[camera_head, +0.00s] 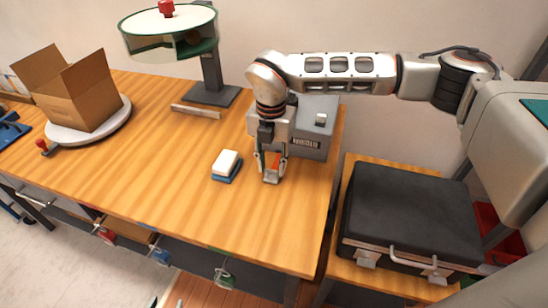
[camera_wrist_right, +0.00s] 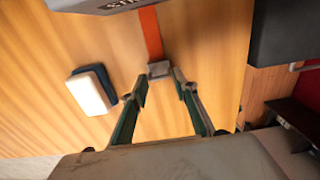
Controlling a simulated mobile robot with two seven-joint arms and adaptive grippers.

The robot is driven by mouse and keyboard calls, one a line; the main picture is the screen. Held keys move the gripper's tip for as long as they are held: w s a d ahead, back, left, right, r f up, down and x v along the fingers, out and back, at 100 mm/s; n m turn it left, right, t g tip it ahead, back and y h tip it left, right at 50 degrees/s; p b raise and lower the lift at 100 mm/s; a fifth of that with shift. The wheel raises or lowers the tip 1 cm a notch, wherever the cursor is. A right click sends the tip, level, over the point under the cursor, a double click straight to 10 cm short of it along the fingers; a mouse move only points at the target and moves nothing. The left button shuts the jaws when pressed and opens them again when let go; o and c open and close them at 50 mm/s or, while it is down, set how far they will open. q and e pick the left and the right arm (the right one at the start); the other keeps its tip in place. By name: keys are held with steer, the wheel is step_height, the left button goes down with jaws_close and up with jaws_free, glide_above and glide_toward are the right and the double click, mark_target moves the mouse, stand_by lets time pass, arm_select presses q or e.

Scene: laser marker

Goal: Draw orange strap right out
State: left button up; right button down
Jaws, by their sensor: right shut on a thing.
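The orange strap (camera_wrist_right: 152,33) runs out from the grey device (camera_head: 317,118) along the table, with a grey metal end piece (camera_wrist_right: 160,69). My right gripper (camera_head: 271,172) is over the table in front of the device. In the right wrist view its fingertips (camera_wrist_right: 159,82) are on either side of the strap's metal end, shut on it; the exact contact is hard to see. In the head view the gripper partly hides the strap. At the bottom edge of the head view, only small tips show of what seems to be my left gripper (camera_head: 166,302).
A white-and-blue block (camera_head: 228,163) lies left of my right gripper. A black case (camera_head: 410,215) stands on a lower surface to the right. A cardboard box (camera_head: 85,95) sits on a round white plate, and a stand (camera_head: 210,92) is at the back. The table's middle is clear.

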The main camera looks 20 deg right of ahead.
steer(key=s+a+b, duration=0.1)
steer(key=s+a, duration=0.2)
steer(key=s, duration=0.1)
steer(key=s+a, duration=0.2)
steer(key=s, duration=0.2)
steer(key=s+a+b, duration=0.1)
steer(key=s+a, duration=0.2)
steer(key=s, duration=0.1)
steer(key=shift+s+a+f+b, duration=0.1)
steer(key=shift+s+a+b, duration=0.2)
steer(key=shift+s+b, duration=0.05)
steer(key=shift+s+a, duration=0.25)
steer(key=shift+s, duration=0.25)
steer(key=c, duration=1.8)
jaws_free()
steer(key=shift+s, duration=0.1)
steer(key=shift+o, duration=1.2)
steer(key=shift+a, duration=0.15)
steer(key=shift+r, duration=0.2)
